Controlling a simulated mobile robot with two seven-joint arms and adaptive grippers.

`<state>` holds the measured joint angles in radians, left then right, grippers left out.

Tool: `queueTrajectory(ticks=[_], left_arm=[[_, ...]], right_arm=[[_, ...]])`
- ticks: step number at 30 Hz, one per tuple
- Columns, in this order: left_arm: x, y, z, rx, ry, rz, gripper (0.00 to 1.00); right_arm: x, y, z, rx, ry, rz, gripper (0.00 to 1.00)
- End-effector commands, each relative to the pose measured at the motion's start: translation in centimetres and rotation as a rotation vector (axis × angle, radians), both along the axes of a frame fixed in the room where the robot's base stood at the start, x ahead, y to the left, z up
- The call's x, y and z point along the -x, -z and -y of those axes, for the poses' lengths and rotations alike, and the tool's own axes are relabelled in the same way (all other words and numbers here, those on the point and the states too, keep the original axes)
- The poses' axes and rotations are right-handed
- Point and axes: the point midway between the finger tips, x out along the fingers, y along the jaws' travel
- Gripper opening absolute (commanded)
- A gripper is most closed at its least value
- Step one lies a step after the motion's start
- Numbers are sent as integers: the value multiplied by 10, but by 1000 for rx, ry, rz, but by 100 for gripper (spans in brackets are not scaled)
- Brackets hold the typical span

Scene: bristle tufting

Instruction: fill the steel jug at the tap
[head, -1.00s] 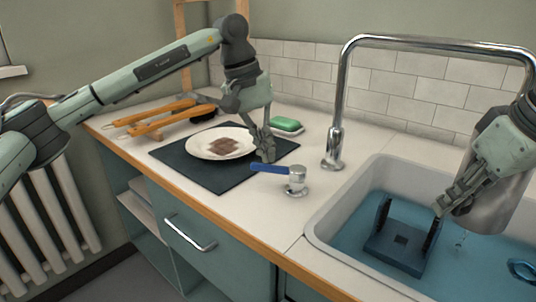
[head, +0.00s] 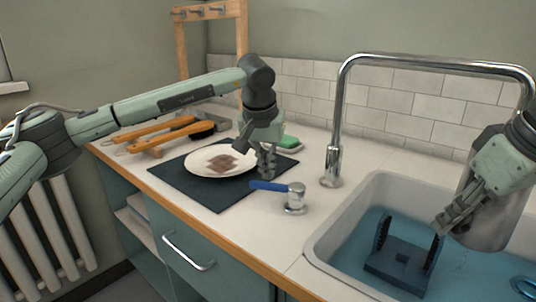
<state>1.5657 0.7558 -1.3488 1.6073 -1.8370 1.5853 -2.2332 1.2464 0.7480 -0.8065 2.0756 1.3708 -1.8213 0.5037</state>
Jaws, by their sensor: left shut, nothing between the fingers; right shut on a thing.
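The steel jug (head: 489,232) is in the right of the head view, over the sink, partly covered by my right gripper. My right gripper (head: 446,222) is shut on the jug. The chrome tap (head: 337,130) stands behind the sink, its spout arching to the right and running down behind my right arm; the spout's end is hidden. The tap lever (head: 269,186) has a blue handle on a chrome base (head: 295,199) on the counter. My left gripper (head: 266,172) is shut and empty, just behind the blue handle; whether it touches is unclear.
The sink (head: 328,230) has a blue bottom with a dark rack (head: 399,266) and a blue ring (head: 524,287) in it. A white plate (head: 201,165) lies on a dark mat (head: 217,199). Wooden-handled brushes (head: 168,134) and a green sponge (head: 289,142) lie farther back.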

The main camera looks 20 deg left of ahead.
Motion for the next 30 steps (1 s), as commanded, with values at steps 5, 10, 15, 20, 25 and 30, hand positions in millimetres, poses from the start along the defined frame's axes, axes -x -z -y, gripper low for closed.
queueTrajectory(ticks=[5, 10, 15, 20, 25, 30], left_arm=[[17, -1, 1, 1, -2, 0, 0], [22, -1, 1, 1, -3, 0, 0], [22, -1, 1, 1, -3, 0, 0], [22, -1, 1, 1, -3, 0, 0], [25, 0, 1, 1, -2, -1, 0], [32, 0, 1, 0, -2, -2, 0]], right_arm=[[0, -1, 0, -1, -1, 3, 0], [0, -1, 0, -1, -1, 3, 0], [0, -1, 0, -1, -1, 3, 0], [0, -1, 0, -1, 0, 3, 0], [0, -1, 0, -1, -1, 3, 0], [0, -1, 0, -1, -1, 3, 0]])
